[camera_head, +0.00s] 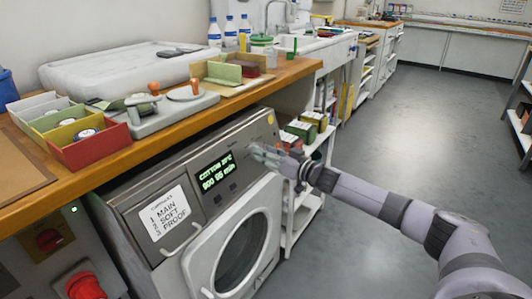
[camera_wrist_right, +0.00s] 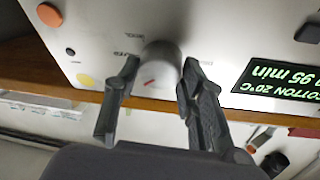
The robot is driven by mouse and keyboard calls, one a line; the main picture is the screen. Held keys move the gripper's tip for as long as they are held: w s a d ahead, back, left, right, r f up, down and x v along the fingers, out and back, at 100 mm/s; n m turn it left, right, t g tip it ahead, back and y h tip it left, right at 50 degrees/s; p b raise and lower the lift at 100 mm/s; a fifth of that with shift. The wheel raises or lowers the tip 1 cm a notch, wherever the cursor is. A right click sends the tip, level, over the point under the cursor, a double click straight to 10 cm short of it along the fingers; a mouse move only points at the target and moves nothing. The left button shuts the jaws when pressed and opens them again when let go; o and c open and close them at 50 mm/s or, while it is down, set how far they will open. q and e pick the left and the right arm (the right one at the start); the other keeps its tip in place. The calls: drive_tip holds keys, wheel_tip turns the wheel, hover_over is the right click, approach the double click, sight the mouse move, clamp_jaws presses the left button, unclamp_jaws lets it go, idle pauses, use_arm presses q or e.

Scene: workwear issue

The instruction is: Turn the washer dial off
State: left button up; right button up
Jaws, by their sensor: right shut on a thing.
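The washer (camera_head: 215,165) stands under the wooden counter, its panel facing the aisle. Its lit display (camera_head: 215,172) reads cotton 20°C with 95 min; it also shows upside down in the right wrist view (camera_wrist_right: 284,82). The washer dial (camera_wrist_right: 160,56) is a grey round knob with a red mark on its face. My right gripper (camera_head: 258,152) reaches the right part of the panel and hides the dial in the head view. In the right wrist view its fingers (camera_wrist_right: 160,68) are on both sides of the dial, shut on it. My left gripper is not in view.
A label card (camera_head: 163,212) is on the washer's drawer front. The round door (camera_head: 241,251) is below the panel. A red bin (camera_head: 92,147) and other trays stand on the counter (camera_head: 190,120) above. A shelf with boxes (camera_head: 300,132) is to the right. The grey floor (camera_head: 400,130) is open.

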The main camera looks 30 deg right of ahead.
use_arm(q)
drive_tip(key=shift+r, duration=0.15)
use_arm(e)
drive_tip(key=shift+n, duration=0.3)
use_arm(q)
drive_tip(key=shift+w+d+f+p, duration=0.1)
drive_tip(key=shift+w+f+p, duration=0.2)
drive_tip(key=shift+p, duration=0.4)
use_arm(e)
drive_tip(key=shift+w+d+n+g+y, duration=0.1)
drive_tip(key=shift+n+g+y, duration=0.4)
drive_tip(key=shift+n, duration=1.25)
drive_tip(key=shift+s+d+n+g+y, duration=0.1)
drive_tip(key=shift+n+y, duration=0.75)
drive_tip(key=shift+n, duration=0.95)
drive_tip(key=shift+w+n+g+y, duration=0.1)
drive_tip(key=shift+n+g+y, duration=0.4)
drive_tip(key=shift+n, duration=1.25)
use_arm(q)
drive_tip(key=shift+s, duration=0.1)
use_arm(e)
drive_tip(key=o, duration=1.2)
drive_tip(key=shift+c, duration=0.2)
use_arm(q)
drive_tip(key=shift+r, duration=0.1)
